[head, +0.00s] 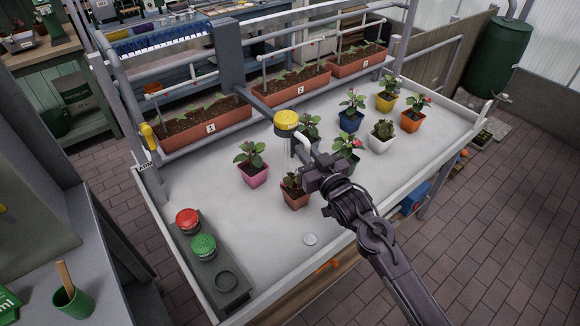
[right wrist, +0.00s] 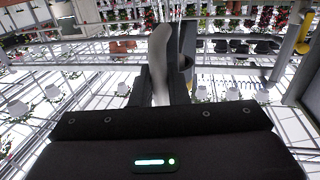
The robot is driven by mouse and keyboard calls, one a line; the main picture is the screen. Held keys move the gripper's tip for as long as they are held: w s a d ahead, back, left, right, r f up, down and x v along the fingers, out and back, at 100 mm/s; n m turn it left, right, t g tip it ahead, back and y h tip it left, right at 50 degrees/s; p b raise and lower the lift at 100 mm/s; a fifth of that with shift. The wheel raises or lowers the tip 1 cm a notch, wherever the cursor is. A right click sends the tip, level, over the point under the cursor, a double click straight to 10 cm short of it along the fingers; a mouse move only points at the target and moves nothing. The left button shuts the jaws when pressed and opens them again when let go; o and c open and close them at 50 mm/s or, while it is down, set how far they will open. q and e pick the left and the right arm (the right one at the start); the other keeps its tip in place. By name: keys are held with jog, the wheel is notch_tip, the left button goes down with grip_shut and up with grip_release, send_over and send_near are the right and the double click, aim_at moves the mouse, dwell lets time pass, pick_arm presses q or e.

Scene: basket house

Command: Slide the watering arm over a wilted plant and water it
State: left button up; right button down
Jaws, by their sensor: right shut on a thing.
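The watering arm (head: 262,105) is a grey beam reaching out from the rail, with a yellow round head (head: 286,120) and a white curved handle (head: 303,138). My right gripper (head: 307,160) is shut on the handle, which also shows pale between the fingers in the right wrist view (right wrist: 160,60). Faint pale streaks show below the yellow head. A plant in a terracotta pot (head: 296,201) stands just in front of the head and looks brownish and low, perhaps wilted. Plants in pink (head: 256,177), blue (head: 350,122), white (head: 380,143), yellow (head: 386,104) and orange (head: 411,122) pots stand around. My left gripper is not in view.
The white table (head: 205,178) has a raised rim. A grey box with a red button (head: 187,221) and a green button (head: 203,247) stands at the front left. Numbered planters (head: 205,127) line the back under the rail.

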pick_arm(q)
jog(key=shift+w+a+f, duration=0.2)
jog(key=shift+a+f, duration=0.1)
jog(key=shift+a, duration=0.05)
pick_arm(e)
jog(key=shift+w+d, duration=0.6)
jog(key=shift+d, duration=0.25)
jog(key=shift+w+d, duration=0.6)
jog(key=shift+d, duration=0.2)
jog(key=c, duration=1.5)
grip_release()
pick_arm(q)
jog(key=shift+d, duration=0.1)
pick_arm(e)
jog(key=shift+a, duration=0.1)
pick_arm(q)
jog(key=shift+b, duration=0.3)
